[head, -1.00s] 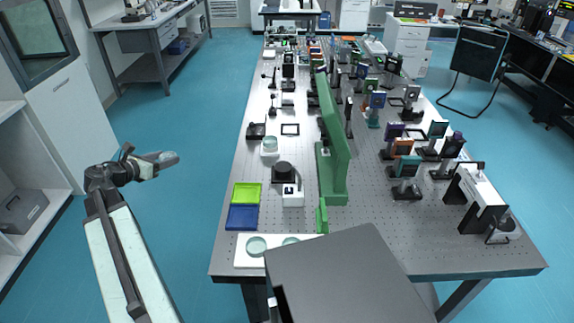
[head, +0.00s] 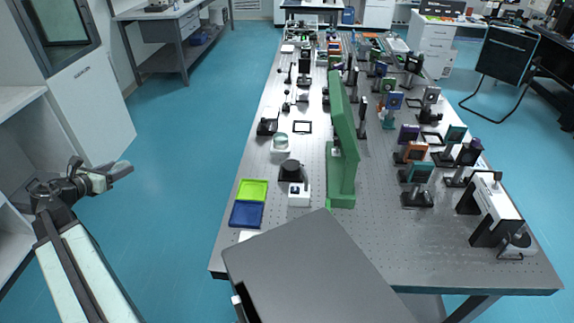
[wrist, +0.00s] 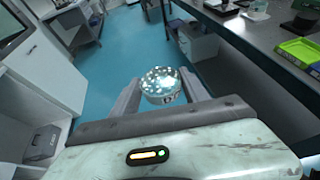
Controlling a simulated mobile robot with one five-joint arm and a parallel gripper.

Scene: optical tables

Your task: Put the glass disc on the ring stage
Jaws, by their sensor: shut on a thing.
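The glass disc (wrist: 161,80) is clear and round with bright glints, between my two fingers in the wrist view. My gripper (wrist: 160,88) is shut on it, held out over the blue floor left of the long table. In the head view my gripper (head: 122,170) shows at the left, well apart from the table; the disc is too small to make out there. A white block with a pale round top (head: 280,142) and a black round fixture (head: 291,170) stand on the table's left side. I cannot tell which is the ring stage.
The long perforated table (head: 380,240) carries a tall green panel (head: 342,140) and several optic mounts. Lime (head: 253,189) and blue (head: 246,214) trays lie near its left edge. A white cabinet (head: 90,108) stands left of my gripper. Blue floor lies between.

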